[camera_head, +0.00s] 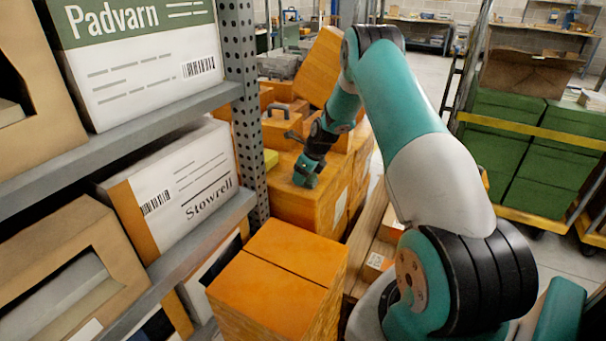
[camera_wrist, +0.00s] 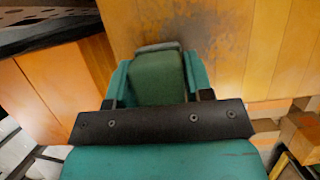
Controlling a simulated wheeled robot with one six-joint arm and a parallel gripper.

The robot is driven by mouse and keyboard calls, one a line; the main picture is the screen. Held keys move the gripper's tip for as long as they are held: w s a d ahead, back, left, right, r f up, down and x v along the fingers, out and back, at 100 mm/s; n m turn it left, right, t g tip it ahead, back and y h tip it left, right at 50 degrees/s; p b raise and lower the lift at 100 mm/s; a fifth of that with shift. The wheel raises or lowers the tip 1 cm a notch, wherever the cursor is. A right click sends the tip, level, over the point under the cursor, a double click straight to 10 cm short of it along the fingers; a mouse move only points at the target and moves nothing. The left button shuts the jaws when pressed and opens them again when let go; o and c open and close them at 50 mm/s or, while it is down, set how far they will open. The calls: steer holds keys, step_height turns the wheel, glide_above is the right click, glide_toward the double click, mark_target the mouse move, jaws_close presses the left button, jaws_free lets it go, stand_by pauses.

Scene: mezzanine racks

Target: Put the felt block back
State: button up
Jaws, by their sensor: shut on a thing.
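My gripper (camera_wrist: 155,85) is shut on the felt block (camera_wrist: 158,78), a dark green block with a greyish far end, held between the two teal fingers in the wrist view. In the head view my gripper (camera_head: 305,178) is low over the top of a large orange box (camera_head: 318,208) beside the rack. I cannot make out the felt block in the head view. In the wrist view the block's grey end is close to an orange-brown surface with a dark smudge (camera_wrist: 205,45); I cannot tell whether they touch.
A grey metal rack (camera_head: 245,110) with cartons stands on the left, its perforated post near my gripper. More orange boxes (camera_head: 275,280) stand in front and behind. A yellow-green item (camera_head: 270,159) lies by the post. A cart with green boxes (camera_head: 535,150) stands right.

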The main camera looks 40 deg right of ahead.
steer(key=o, duration=0.9)
